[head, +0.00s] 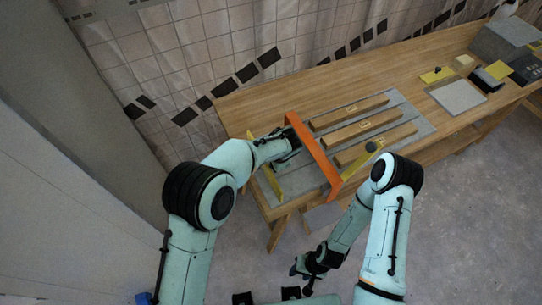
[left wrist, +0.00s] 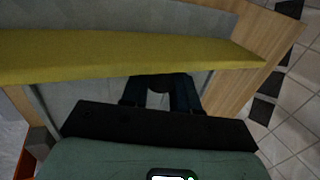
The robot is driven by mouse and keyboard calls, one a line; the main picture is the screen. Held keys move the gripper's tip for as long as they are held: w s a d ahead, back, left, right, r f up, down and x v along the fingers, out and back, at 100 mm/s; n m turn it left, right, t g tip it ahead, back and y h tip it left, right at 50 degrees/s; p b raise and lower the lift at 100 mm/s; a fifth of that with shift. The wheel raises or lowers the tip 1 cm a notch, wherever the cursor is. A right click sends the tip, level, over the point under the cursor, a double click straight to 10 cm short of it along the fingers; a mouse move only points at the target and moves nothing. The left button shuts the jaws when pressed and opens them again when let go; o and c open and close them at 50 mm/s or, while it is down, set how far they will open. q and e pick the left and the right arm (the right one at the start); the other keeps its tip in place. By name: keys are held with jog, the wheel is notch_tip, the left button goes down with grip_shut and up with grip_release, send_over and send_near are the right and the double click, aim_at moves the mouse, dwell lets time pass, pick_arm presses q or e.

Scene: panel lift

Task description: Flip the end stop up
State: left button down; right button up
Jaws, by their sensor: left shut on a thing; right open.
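The end stop appears to be the yellow bar (head: 272,181) across the left end of the grey panel bed (head: 302,183). Its tilt is hard to judge. The yellow bar (left wrist: 120,54) spans the left wrist view. My left gripper (head: 283,157) is between this bar and a raised orange bar (head: 315,152). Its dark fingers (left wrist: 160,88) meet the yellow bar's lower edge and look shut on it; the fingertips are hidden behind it. My right gripper (head: 308,277) is open and empty, low in front of the bench, away from the bed.
Several wooden slats (head: 349,112) lie right of the orange bar. Another yellow bar (head: 357,162) with a dark knob is at the front. A grey plate (head: 458,97) and boxes stand farther right on the wooden bench (head: 425,60). A tiled wall is behind; floor at right is clear.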

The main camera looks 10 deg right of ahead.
dwell(0.4)
pick_arm(q)
jog(key=c, duration=0.9)
grip_release()
jog(key=v, duration=1.3)
jog(key=shift+s+d+r, duration=0.1)
jog(key=shift+r, duration=0.05)
